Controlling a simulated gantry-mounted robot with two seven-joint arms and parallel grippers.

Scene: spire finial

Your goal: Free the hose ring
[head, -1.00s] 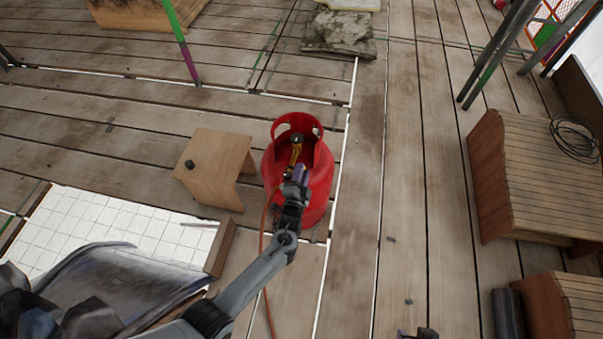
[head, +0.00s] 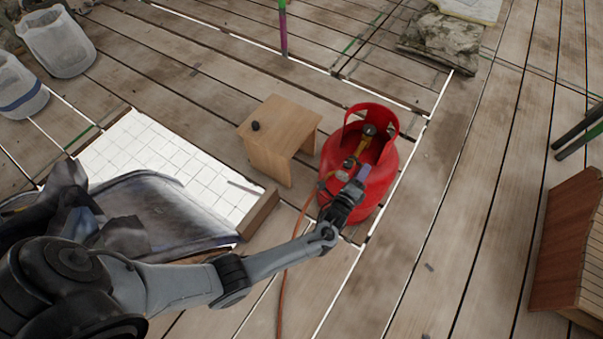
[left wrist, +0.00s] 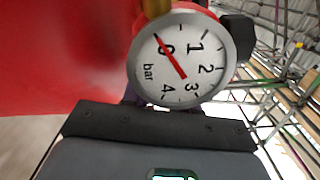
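A red gas cylinder (head: 365,175) stands upright on the planks, with a brass regulator (head: 352,160) inside its collar. An orange hose (head: 283,285) runs from beside the cylinder down the floor. My left gripper (head: 358,180) is at the near side of the cylinder, by the regulator. Its fingers are too small and too hidden to tell open or shut. The left wrist view shows a round bar gauge (left wrist: 180,62) close up, its red needle near 0, just beyond the gripper's dark body. I cannot make out a hose ring. My right gripper is out of view.
A white tiled panel (head: 150,150) lies farther left. A stone block (head: 440,40) lies behind, and a wooden bench (head: 570,250) stands right.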

